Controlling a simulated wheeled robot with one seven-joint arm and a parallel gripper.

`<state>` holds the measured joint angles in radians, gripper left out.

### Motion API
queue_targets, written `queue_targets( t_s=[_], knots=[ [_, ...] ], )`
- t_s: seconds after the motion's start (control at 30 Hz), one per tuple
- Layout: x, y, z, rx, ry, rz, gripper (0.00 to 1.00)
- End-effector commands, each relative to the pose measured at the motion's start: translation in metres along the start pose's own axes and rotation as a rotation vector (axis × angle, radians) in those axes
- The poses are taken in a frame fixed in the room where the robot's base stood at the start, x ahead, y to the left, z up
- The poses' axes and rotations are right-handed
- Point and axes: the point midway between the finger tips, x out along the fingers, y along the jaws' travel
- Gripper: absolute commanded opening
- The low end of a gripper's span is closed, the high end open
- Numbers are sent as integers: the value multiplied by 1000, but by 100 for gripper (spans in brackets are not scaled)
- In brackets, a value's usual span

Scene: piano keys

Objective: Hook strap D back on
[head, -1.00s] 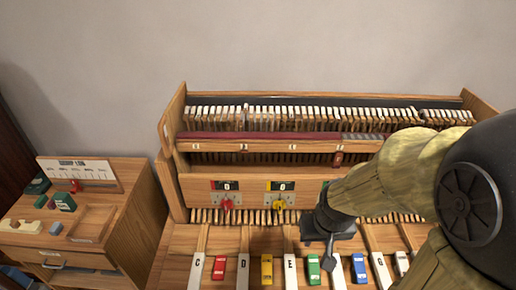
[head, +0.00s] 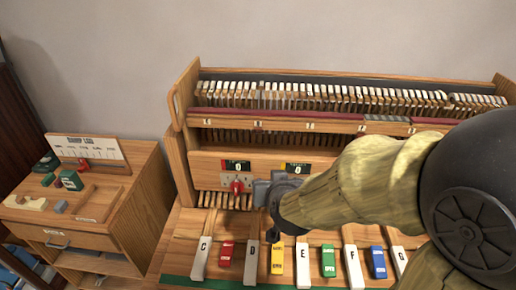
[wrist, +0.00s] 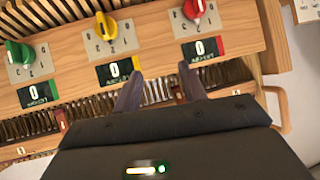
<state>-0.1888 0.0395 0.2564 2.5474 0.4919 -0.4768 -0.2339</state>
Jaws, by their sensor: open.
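I cannot pick out strap D for certain in either view. The wooden panel with dials (head: 210,172) fronts the piano action, and a narrow opening with thin upright parts (head: 230,136) lies above it. My gripper (head: 275,190) is in front of this panel, by the yellow dial, and hides part of it. In the wrist view my gripper (wrist: 161,88) has two fingers apart with nothing held between them. Beyond the fingertips are the panel edge and a row of thin upright brown and metal parts (wrist: 155,93). Small reddish pieces show there, too small to name.
A red dial (head: 237,186) sits left of my gripper. Below are the D key (head: 251,262), a red block key (head: 226,253) and a yellow one (head: 277,260). A row of hammers (head: 330,94) runs along the top. A side cabinet (head: 110,215) with small objects stands left.

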Motion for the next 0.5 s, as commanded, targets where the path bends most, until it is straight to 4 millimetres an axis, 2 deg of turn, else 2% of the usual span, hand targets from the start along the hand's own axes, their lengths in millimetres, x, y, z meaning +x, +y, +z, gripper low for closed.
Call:
queue_targets(
  t_s=[0.03,0.2,0.33,0.5],
  knots=[
    [8,-12,4,-5,72,-1,42],
    [5,-36,-8,-8,312,53,42],
    [-7,-47,-11,-9,462,119,42],
    [-22,-50,-14,-12,566,185,42]
  ],
)
